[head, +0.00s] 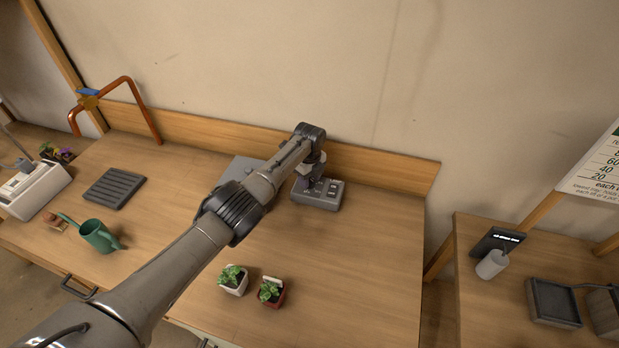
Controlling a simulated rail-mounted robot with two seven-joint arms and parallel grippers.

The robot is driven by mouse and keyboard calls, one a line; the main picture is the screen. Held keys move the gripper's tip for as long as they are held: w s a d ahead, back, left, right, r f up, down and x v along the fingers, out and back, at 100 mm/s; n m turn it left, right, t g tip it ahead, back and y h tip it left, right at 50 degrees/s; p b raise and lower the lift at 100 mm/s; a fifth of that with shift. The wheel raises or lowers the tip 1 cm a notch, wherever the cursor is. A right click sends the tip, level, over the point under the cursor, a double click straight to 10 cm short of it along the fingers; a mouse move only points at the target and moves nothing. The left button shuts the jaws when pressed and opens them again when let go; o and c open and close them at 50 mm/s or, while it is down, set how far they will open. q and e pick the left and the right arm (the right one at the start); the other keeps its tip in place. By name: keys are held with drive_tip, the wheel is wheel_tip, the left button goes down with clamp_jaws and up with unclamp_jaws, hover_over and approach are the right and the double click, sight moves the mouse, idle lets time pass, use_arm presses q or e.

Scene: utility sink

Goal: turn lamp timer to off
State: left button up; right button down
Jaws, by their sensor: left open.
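A small grey box with several raised controls on its top (330,196) sits near the back of the wooden bench; it appears to be the lamp timer. My left gripper (312,183) is over the left part of this box, pointing down, and is open. Its fingers are small and dark here, and I cannot tell whether they touch a control. The gripper hides the box's left controls, and the setting cannot be read. My right gripper is not in view.
A flat grey panel (238,169) lies partly behind my left arm. Two small potted plants (233,279) (271,291) stand at the front. A green watering can (98,236), a black slatted tray (114,188) and a copper pipe (126,80) are left. The bench's right side is clear.

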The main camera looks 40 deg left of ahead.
use_arm(q)
clamp_jaws()
idle(0.3)
